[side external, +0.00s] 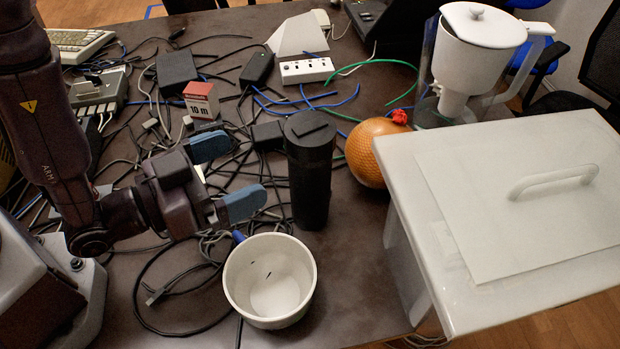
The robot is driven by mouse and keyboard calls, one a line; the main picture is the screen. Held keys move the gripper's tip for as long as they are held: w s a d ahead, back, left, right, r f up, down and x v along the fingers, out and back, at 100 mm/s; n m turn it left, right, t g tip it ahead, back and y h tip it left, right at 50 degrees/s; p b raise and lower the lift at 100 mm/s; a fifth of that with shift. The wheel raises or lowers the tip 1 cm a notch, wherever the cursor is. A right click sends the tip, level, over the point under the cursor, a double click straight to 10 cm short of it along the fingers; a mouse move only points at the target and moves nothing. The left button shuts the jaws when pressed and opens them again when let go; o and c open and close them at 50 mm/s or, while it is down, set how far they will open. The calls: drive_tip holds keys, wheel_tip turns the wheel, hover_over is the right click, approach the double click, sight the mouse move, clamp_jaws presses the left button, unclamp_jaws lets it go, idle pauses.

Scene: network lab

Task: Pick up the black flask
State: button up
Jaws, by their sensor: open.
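The black flask (310,175) stands upright near the middle of the dark table. It is a tall cylinder with a black lid. My gripper (226,176) is to the left of the flask, with its two blue-grey fingertips spread apart and pointing right toward it. Nothing is between the fingers except the view of the table and cables behind. The flask appears apart from the fingertips, though the exact gap in depth is hard to judge.
A white pot (233,285) stands in front of the flask. An orange ball (367,152) and a white lidded box (445,285) are at its right. A water pitcher (452,75) stands behind.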

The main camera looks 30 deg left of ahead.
sight(311, 139)
drive_tip(key=shift+m+t+h, duration=0.3)
drive_tip(key=shift+h, duration=0.1)
drive_tip(key=x, duration=0.4)
drive_tip(key=d+x, duration=0.1)
drive_tip(key=x, duration=0.1)
drive_tip(key=shift+f, duration=0.3)
drive_tip(key=shift+a+x, duration=0.15)
drive_tip(key=shift+x, duration=1.1)
drive_tip(key=shift+a+x, duration=0.15)
drive_tip(key=shift+x, duration=1.15)
drive_tip(key=shift+w, duration=0.1)
drive_tip(key=c, duration=1.8)
drive_tip(key=shift+r, duration=0.1)
